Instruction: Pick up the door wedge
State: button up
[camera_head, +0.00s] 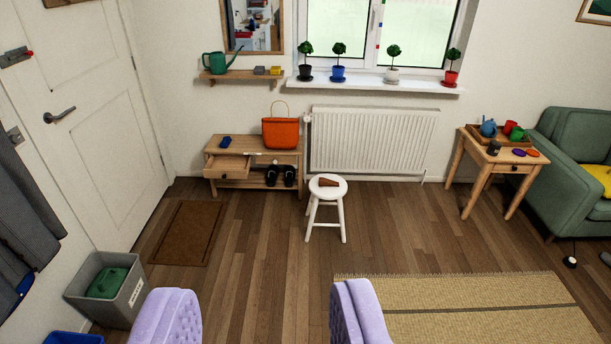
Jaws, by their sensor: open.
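A small brown wedge-shaped piece, which looks like the door wedge (328,182), lies on the round seat of a white stool (327,193). The stool stands on the wooden floor in front of the radiator, near the middle of the view. My gripper (258,325) shows as two lilac padded fingers at the bottom edge. The fingers are wide apart with only floor between them. My gripper is open and empty, and well short of the stool.
A wooden bench (255,163) with an open drawer and an orange bag (281,133) stands behind the stool to the left. A radiator (370,140) is behind it. A woven rug (470,325) lies front right, a grey bin (108,288) front left. Floor before the stool is clear.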

aim_at(323, 181)
jog(key=i+z, duration=0.3)
jog(key=i, duration=2.15)
jog(key=i+u, duration=0.15)
jog(key=i, duration=0.35)
jog(key=i+l+u, duration=0.15)
jog(key=i, duration=0.35)
jog(key=i+l+u, duration=0.1)
jog(key=i+l, duration=0.15)
jog(key=i, duration=0.25)
jog(key=i+l+u, duration=0.2)
jog(key=i+u, duration=0.2)
jog(key=i+l+u, duration=0.4)
jog(key=i, duration=0.1)
